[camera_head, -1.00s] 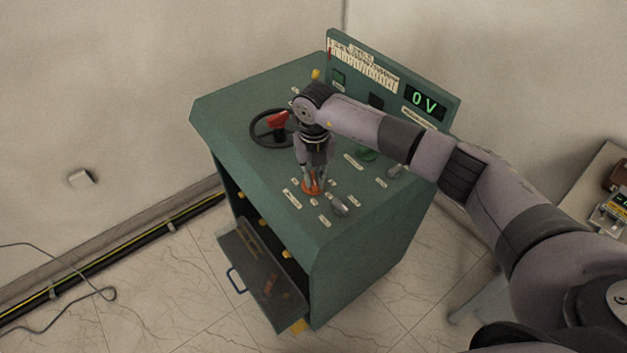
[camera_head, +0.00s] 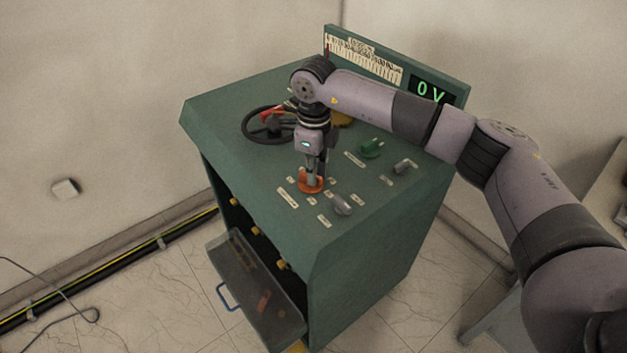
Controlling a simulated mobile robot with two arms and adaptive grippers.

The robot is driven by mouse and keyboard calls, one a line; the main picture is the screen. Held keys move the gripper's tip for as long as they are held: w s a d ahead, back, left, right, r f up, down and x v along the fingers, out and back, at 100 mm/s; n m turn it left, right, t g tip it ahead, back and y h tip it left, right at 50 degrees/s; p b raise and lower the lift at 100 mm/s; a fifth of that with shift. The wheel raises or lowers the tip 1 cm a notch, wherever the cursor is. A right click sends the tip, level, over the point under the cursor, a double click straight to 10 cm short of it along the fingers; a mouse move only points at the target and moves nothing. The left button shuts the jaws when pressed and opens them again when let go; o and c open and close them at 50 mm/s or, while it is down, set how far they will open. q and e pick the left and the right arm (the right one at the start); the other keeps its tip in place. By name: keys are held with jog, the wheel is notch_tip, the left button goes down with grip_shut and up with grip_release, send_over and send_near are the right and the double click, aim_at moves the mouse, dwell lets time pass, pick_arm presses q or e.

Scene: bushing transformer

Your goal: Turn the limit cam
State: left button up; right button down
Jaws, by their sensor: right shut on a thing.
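The green control cabinet (camera_head: 225,118) stands in the middle of the view, with labels and controls on its sloped top. An orange round knob (camera_head: 311,186), which looks like the limit cam, sits near the front of the top among small white labels. My right gripper (camera_head: 312,177) points down from above and is shut on the orange knob. The fingers and wrist hide part of the knob, so its exact angle is hard to tell. My left gripper is not in view.
Close on the right are a grey knob (camera_head: 342,204), a green knob (camera_head: 372,147) and a grey lever (camera_head: 404,166). A display (camera_head: 430,90) reads 0 V. An open drawer (camera_head: 240,268) juts from the front.

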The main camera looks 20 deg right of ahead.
jog(key=n+b, duration=0.1)
jog(key=n, duration=0.1)
jog(key=n+b, duration=0.2)
jog(key=shift+w+d+n, duration=0.1)
jog(key=shift+w+n, duration=0.1)
jog(key=shift+n, duration=0.1)
jog(key=n+b, duration=0.2)
jog(key=n, duration=0.2)
jog(key=shift+w+n, duration=0.15)
jog(key=shift+n, duration=0.15)
jog(key=n+b, duration=0.1)
jog(key=n, duration=0.2)
jog(key=shift+w+n, duration=0.1)
jog(key=shift+n, duration=0.2)
jog(key=shift+w+r+n+b, duration=0.1)
jog(key=shift+n+b, duration=0.3)
jog(key=shift+n, duration=1.5)
jog(key=c, duration=1.6)
grip_release()
